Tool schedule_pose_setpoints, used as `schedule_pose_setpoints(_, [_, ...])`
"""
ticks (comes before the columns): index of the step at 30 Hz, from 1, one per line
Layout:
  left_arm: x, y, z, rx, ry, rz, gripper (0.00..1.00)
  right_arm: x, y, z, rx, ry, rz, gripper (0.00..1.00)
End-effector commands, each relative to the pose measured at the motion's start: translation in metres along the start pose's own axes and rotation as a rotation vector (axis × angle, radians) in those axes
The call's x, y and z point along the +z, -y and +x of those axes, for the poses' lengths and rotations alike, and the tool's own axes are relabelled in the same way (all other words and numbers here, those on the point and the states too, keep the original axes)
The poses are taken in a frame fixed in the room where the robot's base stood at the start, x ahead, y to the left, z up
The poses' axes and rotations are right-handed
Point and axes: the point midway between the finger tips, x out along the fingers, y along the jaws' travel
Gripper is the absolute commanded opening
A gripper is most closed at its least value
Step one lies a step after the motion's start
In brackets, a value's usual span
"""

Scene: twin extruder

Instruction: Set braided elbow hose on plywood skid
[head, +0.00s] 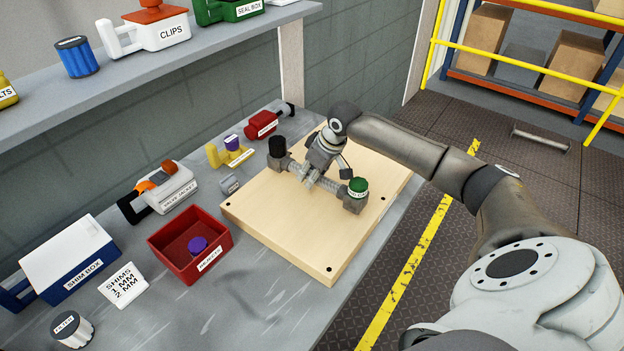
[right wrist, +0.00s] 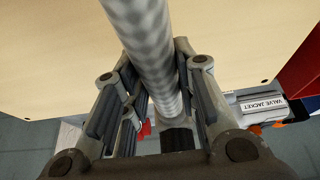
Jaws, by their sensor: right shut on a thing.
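The braided elbow hose (head: 331,185) lies across the plywood skid (head: 280,224) in the head view, with a black-capped elbow end at the left and a green-capped end at the right. My right gripper (head: 313,180) is shut on the grey braided middle from above. In the right wrist view, the hose (right wrist: 148,42) runs between the gripper's fingers, with the pale skid (right wrist: 50,60) behind it. Whether the hose touches the skid or hangs just above it, I cannot tell. My left gripper is not in view.
A red bin (head: 190,244) with a purple piece inside stands left of the skid. A valve jacket tool (head: 170,190), yellow part (head: 230,155) and red part (head: 263,124) stand along the grey bench (head: 290,300). The skid's front area is clear.

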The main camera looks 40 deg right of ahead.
Motion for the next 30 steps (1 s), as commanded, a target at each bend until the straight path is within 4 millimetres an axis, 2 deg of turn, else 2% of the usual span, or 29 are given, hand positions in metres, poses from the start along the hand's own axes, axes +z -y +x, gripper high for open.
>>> schedule_pose_setpoints(1, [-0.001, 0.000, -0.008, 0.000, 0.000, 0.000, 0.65, 0.004, 0.001, 0.005, -0.002, 0.007, 0.000, 0.00])
schedule_pose_setpoints(6, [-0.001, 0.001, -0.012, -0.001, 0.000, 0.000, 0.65, 0.010, 0.001, 0.020, 0.000, 0.003, -0.001, 0.00])
schedule_pose_setpoints(16, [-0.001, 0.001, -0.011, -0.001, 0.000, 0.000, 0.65, 0.011, 0.001, 0.023, -0.001, 0.003, -0.001, 0.00])
schedule_pose_setpoints(17, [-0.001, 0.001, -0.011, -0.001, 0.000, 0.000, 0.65, 0.013, 0.001, 0.025, -0.001, 0.006, -0.001, 0.29])
schedule_pose_setpoints(21, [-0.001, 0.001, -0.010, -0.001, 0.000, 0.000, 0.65, 0.013, 0.001, 0.024, -0.001, 0.005, -0.001, 0.47])
schedule_pose_setpoints(30, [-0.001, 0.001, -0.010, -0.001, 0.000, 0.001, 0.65, 0.012, 0.001, 0.024, -0.001, 0.005, -0.001, 0.49])
